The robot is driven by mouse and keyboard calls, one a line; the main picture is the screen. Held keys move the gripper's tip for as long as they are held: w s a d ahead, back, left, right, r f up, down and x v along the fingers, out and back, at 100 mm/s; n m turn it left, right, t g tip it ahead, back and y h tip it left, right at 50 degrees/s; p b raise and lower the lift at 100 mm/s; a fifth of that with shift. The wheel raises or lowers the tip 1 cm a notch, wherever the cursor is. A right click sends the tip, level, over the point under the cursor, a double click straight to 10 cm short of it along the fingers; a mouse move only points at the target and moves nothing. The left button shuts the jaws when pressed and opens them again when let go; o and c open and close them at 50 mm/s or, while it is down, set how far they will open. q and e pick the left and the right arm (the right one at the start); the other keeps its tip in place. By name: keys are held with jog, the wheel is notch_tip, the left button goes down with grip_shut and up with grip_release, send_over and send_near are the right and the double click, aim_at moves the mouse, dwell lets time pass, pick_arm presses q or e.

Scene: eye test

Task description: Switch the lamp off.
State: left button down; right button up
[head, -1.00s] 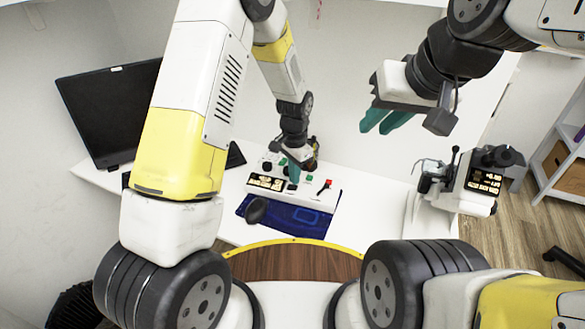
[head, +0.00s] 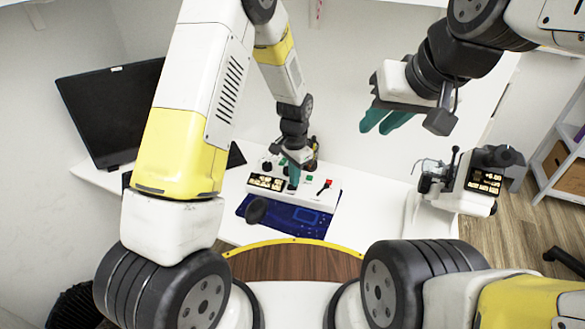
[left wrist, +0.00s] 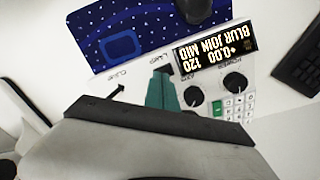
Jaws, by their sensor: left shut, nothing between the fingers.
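A white control console (head: 310,197) stands on the table in the head view, with a lit display, knobs and a black lever. In the left wrist view, the console (left wrist: 140,72) shows a label reading LAMP with a small dark switch (left wrist: 165,69) beside it. My left gripper (head: 292,184) is shut and empty, its teal fingers pointing down over the console. In the left wrist view, its fingertips (left wrist: 163,77) are right at the switch and hide part of it; I cannot tell whether they touch. My right gripper (head: 383,122) is open and empty, raised right of the console.
A blue patterned mat (head: 290,219) with a black joystick (head: 256,209) lies in front of the console. A dark monitor (head: 108,110) stands at the left. A second instrument (head: 483,180) with a lit display stands at the right. White tabletop between them is clear.

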pick_arm(q)
jog(key=shift+f, duration=0.75)
dwell(0.3)
jog(key=shift+r, duration=3.55)
